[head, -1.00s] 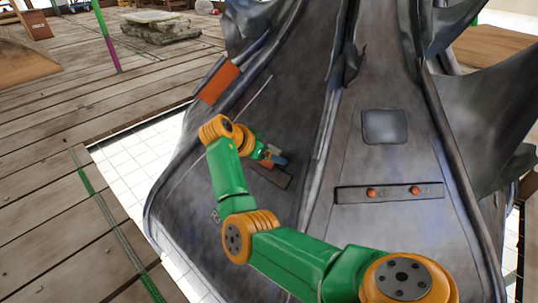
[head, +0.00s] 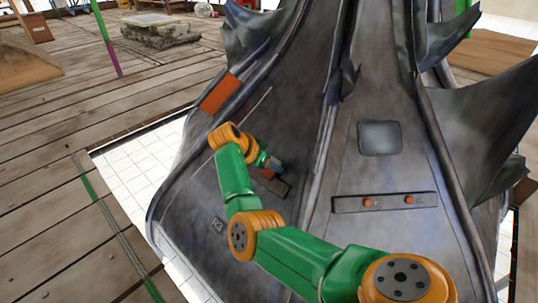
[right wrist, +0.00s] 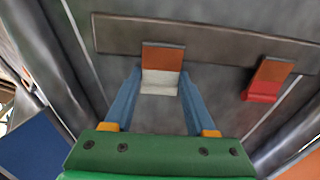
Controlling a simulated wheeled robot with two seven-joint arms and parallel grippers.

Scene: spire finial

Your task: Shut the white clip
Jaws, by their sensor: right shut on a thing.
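The white clip (right wrist: 160,82) is a pale block below an orange plate on a dark strip (right wrist: 220,46) in the right wrist view. My right gripper (right wrist: 160,90) has its two blue fingers on either side of the white clip, shut on it. In the head view my right gripper (head: 272,164) is at the strip on the left face of the dark spire (head: 290,110); the clip itself is hard to make out there. Whether the clip is fully closed cannot be told. My left gripper is not in view.
A red clip (right wrist: 262,92) with an orange plate is on the same strip, right of the white one. In the head view another strip (head: 385,203) with two orange-red parts lies on the spire's right face, below a grey panel (head: 380,138). Wooden planks (head: 60,190) surround the spire.

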